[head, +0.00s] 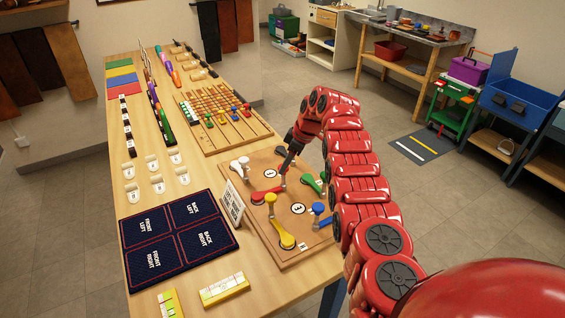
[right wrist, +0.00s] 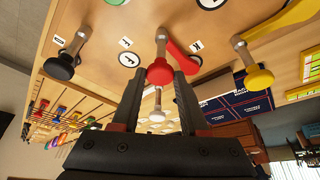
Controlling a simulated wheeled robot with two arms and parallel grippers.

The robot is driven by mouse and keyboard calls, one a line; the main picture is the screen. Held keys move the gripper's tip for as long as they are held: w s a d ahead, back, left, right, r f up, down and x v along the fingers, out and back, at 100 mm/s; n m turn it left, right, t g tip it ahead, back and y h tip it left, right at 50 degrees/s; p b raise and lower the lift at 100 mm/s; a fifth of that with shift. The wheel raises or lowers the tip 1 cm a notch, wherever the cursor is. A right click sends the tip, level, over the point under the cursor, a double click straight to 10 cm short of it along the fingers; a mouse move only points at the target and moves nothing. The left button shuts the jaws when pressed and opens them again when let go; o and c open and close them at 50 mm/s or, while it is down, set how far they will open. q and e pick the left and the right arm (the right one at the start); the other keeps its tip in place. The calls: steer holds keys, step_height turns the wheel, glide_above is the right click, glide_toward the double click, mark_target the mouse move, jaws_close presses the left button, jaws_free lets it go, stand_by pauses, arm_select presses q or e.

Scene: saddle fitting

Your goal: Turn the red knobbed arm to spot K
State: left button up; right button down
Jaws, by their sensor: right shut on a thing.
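My right gripper (head: 285,173) reaches down from above and is shut on the red knob. In the right wrist view the red knob (right wrist: 160,72) sits between the two fingertips (right wrist: 160,78). A small label that looks like K (right wrist: 196,46) shows beside the red arm in that view. My left gripper is not in view.
The board (head: 283,258) also bears a yellow arm (head: 282,235), blue arm (head: 320,212), green arm (head: 312,184) and white arm (head: 240,166) close around. A lettered card (head: 233,203) stands at its left edge. A dark mat (head: 180,240) lies left of it.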

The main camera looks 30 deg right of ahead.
steer(key=shift+s+f+n, duration=0.15)
steer(key=shift+f+n, duration=0.05)
steer(key=shift+n, duration=0.1)
stand_by(0.6)
steer(key=shift+c, duration=2.1)
jaws_free()
steer(key=shift+r, duration=0.1)
steer(key=shift+d+r, duration=0.2)
steer(key=shift+r, duration=0.3)
steer(key=shift+s+r, duration=0.1)
steer(key=shift+r, duration=0.2)
steer(key=p+v, duration=0.2)
steer(key=v, duration=1.3)
steer(key=shift+d+r, duration=0.15)
steer(key=shift+r, duration=0.2)
